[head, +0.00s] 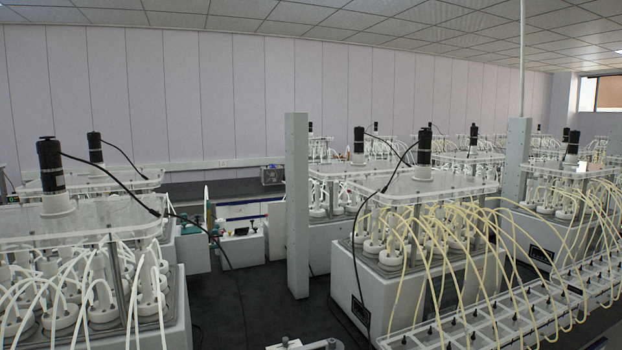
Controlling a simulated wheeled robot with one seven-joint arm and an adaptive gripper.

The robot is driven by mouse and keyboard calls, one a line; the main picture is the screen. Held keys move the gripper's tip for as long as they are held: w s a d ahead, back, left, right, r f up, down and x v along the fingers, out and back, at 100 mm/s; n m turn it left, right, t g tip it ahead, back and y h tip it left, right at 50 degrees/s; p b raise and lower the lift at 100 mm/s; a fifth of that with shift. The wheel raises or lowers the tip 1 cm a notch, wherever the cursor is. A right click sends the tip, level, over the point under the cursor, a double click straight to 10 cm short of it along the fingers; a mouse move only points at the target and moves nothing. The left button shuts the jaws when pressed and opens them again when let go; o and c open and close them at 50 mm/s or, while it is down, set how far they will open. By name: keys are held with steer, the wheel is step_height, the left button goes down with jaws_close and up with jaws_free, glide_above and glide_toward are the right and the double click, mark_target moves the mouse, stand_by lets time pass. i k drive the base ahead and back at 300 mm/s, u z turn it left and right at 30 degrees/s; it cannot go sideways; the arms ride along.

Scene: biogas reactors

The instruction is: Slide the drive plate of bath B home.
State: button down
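No readable letter shows which bath is B. A white bath (178,312) at the left front holds several white-capped bottles with white tubes. A clear drive plate (105,214) lies above them, with a black motor (50,168) standing upright on it. A second white bath (345,282), right of centre, has a clear drive plate (375,184), a black motor (424,148) and cream tubes. From here I cannot tell whether either plate is fully home. My gripper is not in view; a small grey piece at the bottom edge is cut off and unclear.
A grey post (297,205) stands between the two baths. Dark floor (225,305) lies open between them. A rack of clear-walled units (500,320) with cream tubes fills the lower right. More baths stand behind, and a black cable (110,180) hangs from the left motor.

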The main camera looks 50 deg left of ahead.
mark_target(359, 166)
steer(key=u, duration=1.7)
